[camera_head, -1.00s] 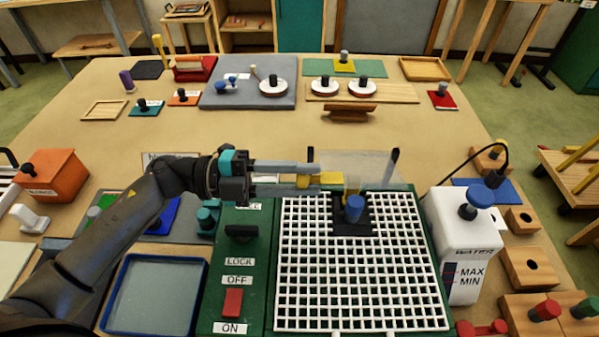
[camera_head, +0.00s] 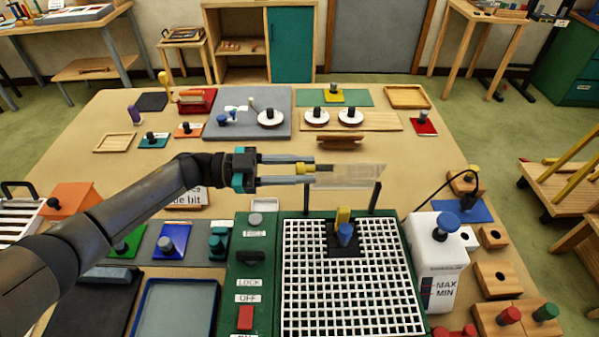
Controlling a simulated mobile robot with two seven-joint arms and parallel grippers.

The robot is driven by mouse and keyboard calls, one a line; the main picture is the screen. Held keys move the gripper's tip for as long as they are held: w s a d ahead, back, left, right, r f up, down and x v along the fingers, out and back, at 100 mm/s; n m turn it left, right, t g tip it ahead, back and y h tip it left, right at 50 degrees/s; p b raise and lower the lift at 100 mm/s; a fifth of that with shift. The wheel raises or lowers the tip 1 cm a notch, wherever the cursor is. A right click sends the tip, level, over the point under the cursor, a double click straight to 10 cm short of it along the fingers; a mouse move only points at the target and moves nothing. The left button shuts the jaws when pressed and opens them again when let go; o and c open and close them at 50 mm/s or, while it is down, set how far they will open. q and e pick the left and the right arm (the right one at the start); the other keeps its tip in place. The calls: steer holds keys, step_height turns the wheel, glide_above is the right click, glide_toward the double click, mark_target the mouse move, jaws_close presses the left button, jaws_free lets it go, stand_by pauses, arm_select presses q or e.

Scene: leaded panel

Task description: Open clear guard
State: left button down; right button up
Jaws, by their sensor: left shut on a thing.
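The clear guard (camera_head: 350,176) is a see-through pane at the back of the green grinder base (camera_head: 262,232), raised above it near two black posts (camera_head: 375,196). My right gripper is not in view.
A white water tank (camera_head: 436,250) with a blue cap stands right of the base. A blue-rimmed tray (camera_head: 178,306) and coloured knobbed blocks (camera_head: 172,240) lie to the left. Discs and pads fill the table's far side.

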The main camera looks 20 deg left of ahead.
arm_select(q)
steer(key=shift+w+a+r+n, duration=0.2)
steer(key=shift+w+r+n, duration=0.05)
steer(key=shift+w+n, duration=0.5)
steer(key=c, duration=0.6)
jaws_free()
steer(key=shift+f, duration=0.1)
steer(key=b+v, duration=0.4)
steer(key=v, duration=1.1)
